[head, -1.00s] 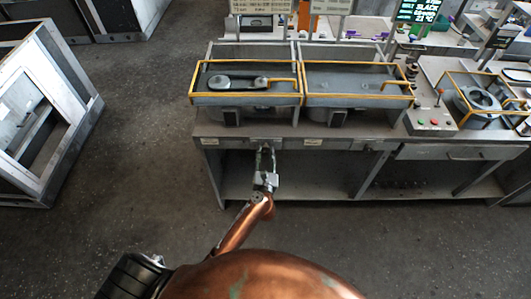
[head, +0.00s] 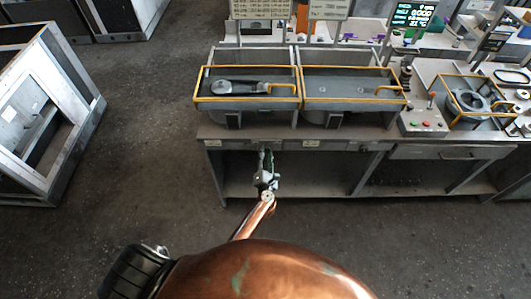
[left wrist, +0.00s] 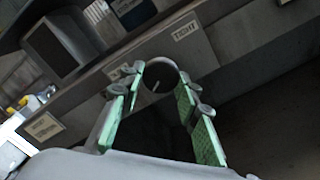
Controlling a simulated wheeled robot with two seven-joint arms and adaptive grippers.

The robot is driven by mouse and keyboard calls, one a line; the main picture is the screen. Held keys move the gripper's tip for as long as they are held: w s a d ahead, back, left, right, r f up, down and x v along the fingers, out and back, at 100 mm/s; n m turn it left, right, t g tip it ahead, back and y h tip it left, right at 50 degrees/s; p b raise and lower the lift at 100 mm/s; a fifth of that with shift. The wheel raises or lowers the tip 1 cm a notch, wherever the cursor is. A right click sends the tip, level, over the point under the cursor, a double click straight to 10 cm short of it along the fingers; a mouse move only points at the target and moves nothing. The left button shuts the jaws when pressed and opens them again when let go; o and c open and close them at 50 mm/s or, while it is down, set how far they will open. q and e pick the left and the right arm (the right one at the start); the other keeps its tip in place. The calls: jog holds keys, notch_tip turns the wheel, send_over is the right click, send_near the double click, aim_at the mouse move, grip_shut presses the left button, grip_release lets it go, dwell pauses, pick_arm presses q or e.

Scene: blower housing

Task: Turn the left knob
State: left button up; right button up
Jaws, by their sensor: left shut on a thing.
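A dark round knob (left wrist: 161,72) with a pale pointer line shows in the left wrist view, on the front panel below the bench top. A "TIGHT" label (left wrist: 187,32) is beside it, and a second label is partly covered by a finger. My left gripper (left wrist: 158,84) has its green-padded fingers on both sides of the knob, shut on it. In the head view my left gripper (head: 265,158) is at the bench's front edge, below the left tray, its fingers seen nearly edge-on. The knob cannot be made out there. My right gripper is out of view.
The bench (head: 225,133) carries two yellow-railed trays, the left one (head: 247,103) holding a grey part. A control box (head: 424,122) with red and green buttons stands at right. Open shelf space lies under the bench. A metal frame (head: 50,110) stands at far left.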

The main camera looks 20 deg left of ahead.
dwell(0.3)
pick_arm(q)
jog(key=o, duration=1.2)
jog(key=shift+c, duration=0.2)
